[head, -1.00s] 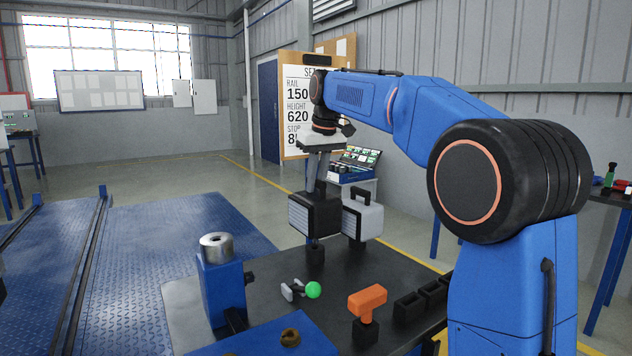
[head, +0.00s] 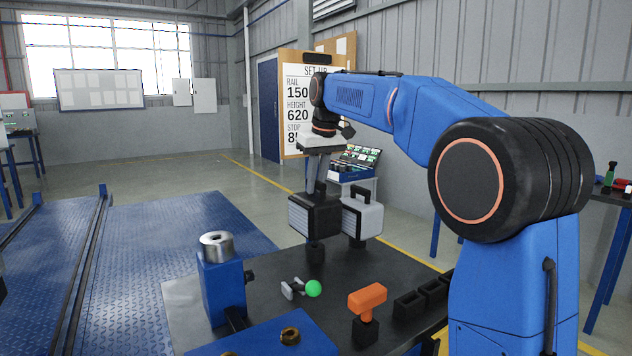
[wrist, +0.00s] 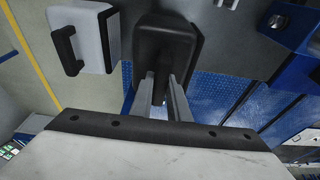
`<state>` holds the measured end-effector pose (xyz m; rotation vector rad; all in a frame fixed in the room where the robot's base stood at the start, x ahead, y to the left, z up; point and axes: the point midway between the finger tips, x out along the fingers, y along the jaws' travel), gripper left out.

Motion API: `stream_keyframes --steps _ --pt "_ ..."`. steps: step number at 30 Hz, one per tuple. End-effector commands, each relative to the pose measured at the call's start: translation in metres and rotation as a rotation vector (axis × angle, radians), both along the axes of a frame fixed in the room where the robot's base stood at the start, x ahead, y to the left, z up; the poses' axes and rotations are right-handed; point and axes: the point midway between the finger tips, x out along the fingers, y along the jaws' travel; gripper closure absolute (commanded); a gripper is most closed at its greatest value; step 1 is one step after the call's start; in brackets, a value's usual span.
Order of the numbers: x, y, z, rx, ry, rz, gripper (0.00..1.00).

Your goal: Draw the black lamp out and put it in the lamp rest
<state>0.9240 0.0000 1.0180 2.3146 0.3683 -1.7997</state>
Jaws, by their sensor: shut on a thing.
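The black lamp (head: 315,216) is a box-shaped unit with a pale ribbed side and a top handle. It sits upright on a short dark post (head: 315,252) at the far side of the dark bench; I cannot tell how deep it is seated. My gripper (head: 316,183) is above it, pointing down, shut on its handle. In the wrist view the fingers (wrist: 161,88) close on the handle of the black lamp (wrist: 168,42). A similar light grey lamp (head: 362,220) stands just right of it, with a dark handle. I cannot tell which fixture is the lamp rest.
On the dark bench (head: 260,277) are a blue block with a metal ring (head: 217,275), a green ball-ended part (head: 313,288), an orange T-shaped piece (head: 367,298) and black open holders (head: 411,305). Blue floor plates (head: 165,245) lie left.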

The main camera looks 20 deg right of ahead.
Motion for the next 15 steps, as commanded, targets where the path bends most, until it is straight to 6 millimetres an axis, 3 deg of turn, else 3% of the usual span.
stream_keyframes --steps 15 --pt "0.0 0.0 -0.011 0.0 -0.001 0.0 1.0"
